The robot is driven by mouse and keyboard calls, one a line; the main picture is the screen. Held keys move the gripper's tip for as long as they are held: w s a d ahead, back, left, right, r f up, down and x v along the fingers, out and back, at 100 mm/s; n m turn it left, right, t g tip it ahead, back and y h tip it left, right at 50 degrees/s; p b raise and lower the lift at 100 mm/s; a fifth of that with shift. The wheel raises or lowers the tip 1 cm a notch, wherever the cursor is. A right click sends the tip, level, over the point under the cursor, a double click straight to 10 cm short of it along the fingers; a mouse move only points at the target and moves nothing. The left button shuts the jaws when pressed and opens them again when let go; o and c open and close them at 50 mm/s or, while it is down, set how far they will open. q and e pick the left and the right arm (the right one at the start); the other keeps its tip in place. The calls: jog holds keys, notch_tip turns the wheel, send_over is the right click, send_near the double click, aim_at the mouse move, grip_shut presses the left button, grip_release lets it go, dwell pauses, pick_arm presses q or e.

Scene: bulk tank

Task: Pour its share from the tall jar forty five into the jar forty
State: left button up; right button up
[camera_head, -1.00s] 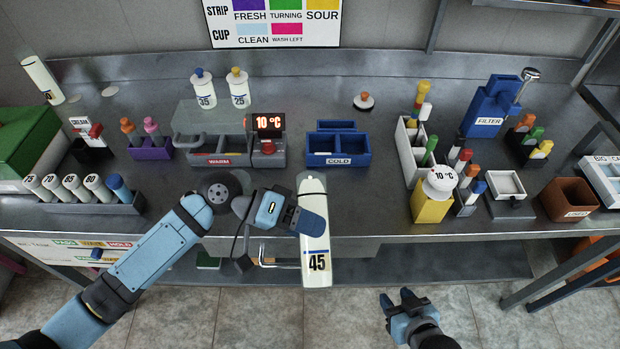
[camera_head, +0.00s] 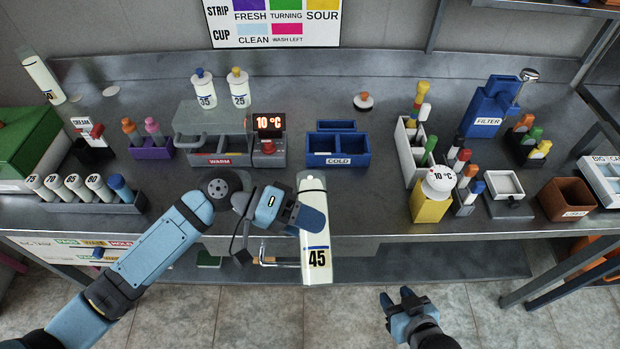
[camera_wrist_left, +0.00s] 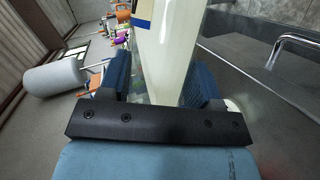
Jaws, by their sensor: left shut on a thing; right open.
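The tall jar forty five (camera_head: 316,262) is a long pale cylinder with a blue band and a black 45 near its lower end. My left gripper (camera_head: 306,214) is shut around its middle and holds it in front of the bench edge. The jar (camera_wrist_left: 170,50) also fills the middle of the left wrist view between the fingers. My right gripper (camera_head: 402,303) is open and empty, low in front of the bench. No jar clearly reads 40. A tall pale jar (camera_head: 40,76) leans at the back left, its label only partly readable.
Jars 35 (camera_head: 205,90) and 25 (camera_head: 240,90) stand at the back. A grey WARM box (camera_head: 215,145), blue COLD box (camera_head: 338,148) and a rack of numbered jars (camera_head: 90,206) are on the bench.

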pick_arm(q)
jog(key=shift+w+r+n+g+h+p, duration=0.15)
jog(key=shift+w+r+n+g+p, duration=0.25)
jog(key=shift+p, duration=0.35)
jog(key=shift+w+r+n+g+h+p, duration=0.1)
jog(key=shift+r+n+h+p, duration=0.1)
jog(key=shift+r+p, duration=0.4)
dwell(1.5)
jog(key=shift+f, duration=0.1)
